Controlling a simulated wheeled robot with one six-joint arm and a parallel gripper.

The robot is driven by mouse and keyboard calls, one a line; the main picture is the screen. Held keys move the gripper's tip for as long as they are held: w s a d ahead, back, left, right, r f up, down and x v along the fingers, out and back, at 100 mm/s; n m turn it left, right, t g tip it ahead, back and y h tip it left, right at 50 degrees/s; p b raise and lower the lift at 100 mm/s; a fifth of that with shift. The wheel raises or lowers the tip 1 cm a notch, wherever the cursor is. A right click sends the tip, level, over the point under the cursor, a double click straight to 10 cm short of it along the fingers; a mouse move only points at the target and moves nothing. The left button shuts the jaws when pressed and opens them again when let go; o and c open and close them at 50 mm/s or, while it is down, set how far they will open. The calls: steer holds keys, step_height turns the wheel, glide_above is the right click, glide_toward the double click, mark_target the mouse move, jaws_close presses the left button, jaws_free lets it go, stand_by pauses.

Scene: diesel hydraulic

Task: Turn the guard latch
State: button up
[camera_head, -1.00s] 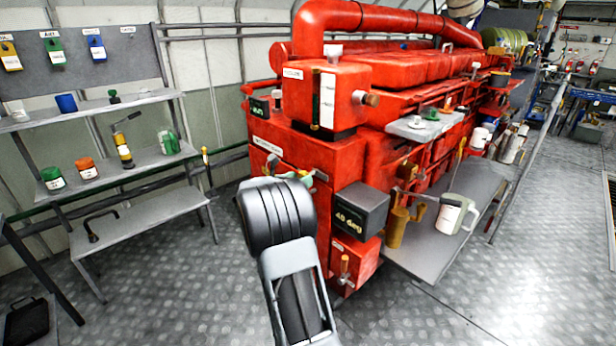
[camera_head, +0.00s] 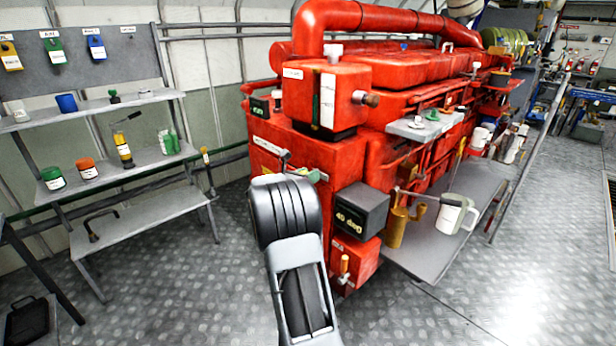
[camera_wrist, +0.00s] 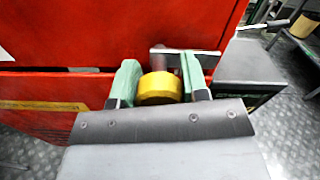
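The guard latch shows in the wrist view as a short yellow round knob (camera_wrist: 160,88) with a grey metal bar (camera_wrist: 200,60) behind it, against the red engine front. My gripper (camera_wrist: 160,82) has its two green fingers on either side of the knob, and both appear to touch it. In the head view my gripper (camera_head: 300,174) is at the engine's near corner, mostly hidden behind my black wrist. A small dark lever-like end (camera_head: 285,158) shows above the wrist. The latch's full shape and angle are hidden.
A dark box reading "40 deg" (camera_head: 361,211) stands close right of my wrist. A grey side shelf (camera_head: 430,262) holds a brass can (camera_head: 397,227) and a white jug (camera_head: 457,214). Shelves with jars (camera_head: 140,208) stand at left. The floor between is clear.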

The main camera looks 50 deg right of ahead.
steer(key=c, duration=0.4)
steer(key=shift+c, duration=0.2)
steer(key=shift+b, duration=0.3)
steer(key=m+b, duration=0.3)
steer(key=shift+f, duration=0.25)
steer(key=m+b, duration=0.5)
steer(key=b, duration=0.1)
steer(key=shift+b, duration=0.35)
steer(key=m+b, duration=0.5)
steer(key=b, duration=0.1)
steer(key=shift+w+m, duration=0.1)
steer(key=shift+m, duration=0.3)
steer(key=m+b, duration=0.3)
steer(key=m, duration=0.1)
steer(key=shift+r+b, duration=0.2)
steer(key=shift+b, duration=0.15)
steer(key=shift+r, duration=0.1)
